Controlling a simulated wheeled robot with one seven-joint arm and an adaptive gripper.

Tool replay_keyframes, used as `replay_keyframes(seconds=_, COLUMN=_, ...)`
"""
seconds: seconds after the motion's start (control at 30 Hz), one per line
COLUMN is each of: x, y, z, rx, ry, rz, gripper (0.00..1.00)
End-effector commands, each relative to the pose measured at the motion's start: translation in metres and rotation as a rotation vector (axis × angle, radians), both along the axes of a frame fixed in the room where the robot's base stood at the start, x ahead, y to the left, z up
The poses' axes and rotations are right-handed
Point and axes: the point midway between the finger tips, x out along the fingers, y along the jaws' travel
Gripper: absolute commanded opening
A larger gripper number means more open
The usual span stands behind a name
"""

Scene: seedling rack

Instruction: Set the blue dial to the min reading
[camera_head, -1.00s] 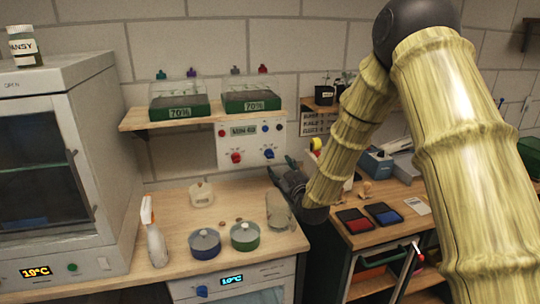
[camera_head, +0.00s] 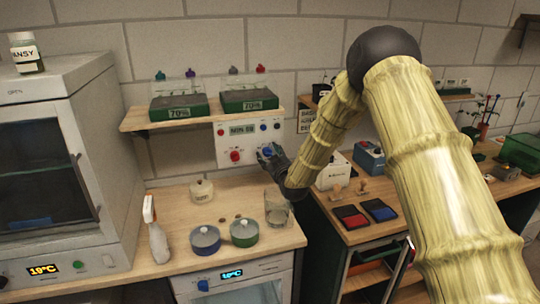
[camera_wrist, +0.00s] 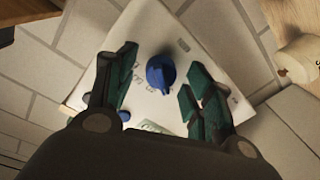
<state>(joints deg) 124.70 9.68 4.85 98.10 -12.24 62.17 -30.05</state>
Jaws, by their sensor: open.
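The blue dial (camera_wrist: 161,73) sits on a white wall panel (camera_head: 222,155). In the wrist view it lies between my gripper's two green-padded fingers, a little beyond the tips, with clear gaps on both sides. My gripper (camera_wrist: 160,90) is open and empty. In the head view my gripper (camera_head: 268,155) is at the panel's lower right and covers most of the dial. The panel's display (camera_head: 242,130) seems to read "MIN 60". A red dial (camera_head: 235,156) is to the left on the same panel. The blue dial's pointer setting is too small to read.
Small red and blue knobs flank the display. A shelf (camera_head: 150,122) with two green-based trays is just above the panel. Below on the bench (camera_head: 175,205) are a glass beaker (camera_head: 277,209), a blue pot (camera_head: 205,239), a green pot (camera_head: 244,232) and a spray bottle (camera_head: 156,240).

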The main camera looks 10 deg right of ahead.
Motion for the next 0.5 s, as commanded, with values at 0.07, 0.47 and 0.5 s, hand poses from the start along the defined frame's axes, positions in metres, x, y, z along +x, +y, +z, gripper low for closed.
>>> replay_keyframes(seconds=0.07, x=-0.0002, y=0.0, z=-0.0002, rx=0.0, ry=0.0, rz=0.0, gripper=0.52)
replay_keyframes(seconds=0.47, x=-0.0005, y=-0.0005, z=-0.0005, rx=0.0, ry=0.001, rz=0.0, gripper=0.05)
replay_keyframes(seconds=0.5, x=-0.0005, y=-0.0005, z=-0.0005, rx=0.001, ry=0.001, rz=0.0, gripper=0.05)
